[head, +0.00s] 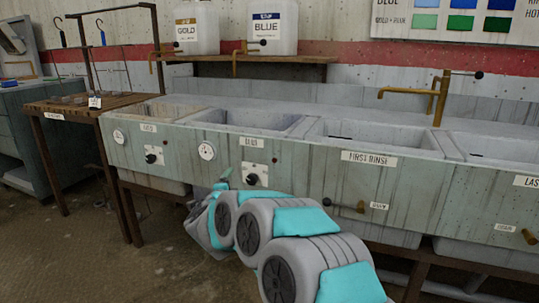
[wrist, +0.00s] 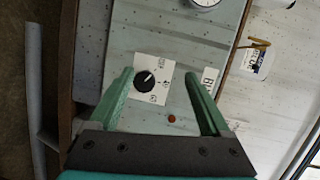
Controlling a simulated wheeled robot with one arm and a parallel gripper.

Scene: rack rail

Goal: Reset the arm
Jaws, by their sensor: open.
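My arm reaches from the bottom of the head view toward the front panel of the sink bench (head: 315,190). My gripper (wrist: 160,75) is open and empty in the wrist view, its two green fingers spread apart. A black knob (wrist: 144,82) on a white plate lies between the fingers in the picture, nearer the left one; I cannot tell the gap in depth. A small red dot (wrist: 171,118) shows on the panel below it. In the head view a knob (head: 252,179) sits under the blue label, and my gripper is mostly hidden behind my arm links.
Another knob (head: 153,155) and a round gauge (head: 206,151) are on the panel. A drain handle (head: 361,207) sticks out at right. A wooden side table (head: 70,102) stands left. Gold (head: 196,28) and blue (head: 273,27) containers sit on a shelf. Floor at left is clear.

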